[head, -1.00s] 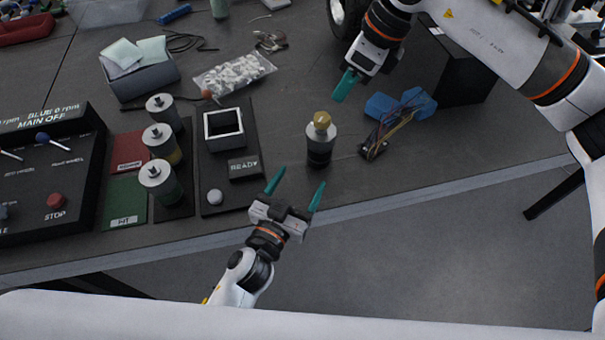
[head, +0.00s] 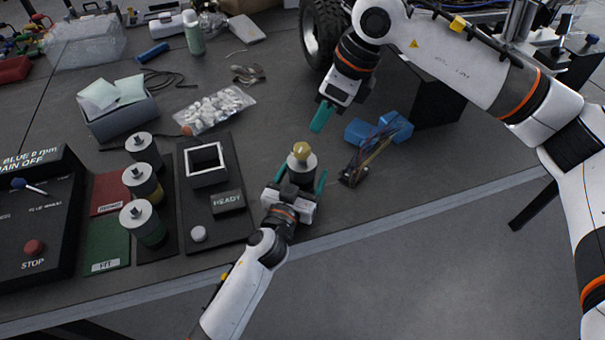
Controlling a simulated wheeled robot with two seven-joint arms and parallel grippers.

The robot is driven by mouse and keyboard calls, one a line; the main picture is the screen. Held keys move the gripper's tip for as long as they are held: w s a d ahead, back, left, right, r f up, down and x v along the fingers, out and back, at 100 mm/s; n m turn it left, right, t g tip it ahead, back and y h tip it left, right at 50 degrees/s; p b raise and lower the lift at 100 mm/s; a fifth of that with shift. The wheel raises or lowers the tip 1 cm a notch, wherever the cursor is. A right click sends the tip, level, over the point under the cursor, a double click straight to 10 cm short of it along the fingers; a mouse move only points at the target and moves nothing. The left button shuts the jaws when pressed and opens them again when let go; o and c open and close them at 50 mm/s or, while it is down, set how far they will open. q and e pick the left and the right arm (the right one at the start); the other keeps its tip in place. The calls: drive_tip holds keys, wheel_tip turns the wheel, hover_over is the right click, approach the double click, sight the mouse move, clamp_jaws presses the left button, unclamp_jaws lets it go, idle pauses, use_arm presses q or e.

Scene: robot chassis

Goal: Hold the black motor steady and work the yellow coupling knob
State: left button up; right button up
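The black motor (head: 301,177) stands upright on the table, with a silver collar and the yellow coupling knob (head: 301,150) on top. My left gripper (head: 300,177) reaches in from the front. Its teal fingers are apart, one on each side of the motor's body; I see no clear contact. The gripper hides the motor's lower part. My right gripper (head: 321,116) hangs behind and above the motor, to the right of the knob and apart from it. Its fingers overlap in this view, so their gap is hidden.
A blue block with wires (head: 373,134) lies right of the motor. A black fixture with a square frame (head: 207,164), a READY sign and several silver-topped cylinders (head: 140,218) stand left. A control box (head: 35,220) is at far left. The table's front edge is close.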

use_arm(q)
drive_tip(key=shift+c, duration=0.5)
clamp_jaws()
idle(0.6)
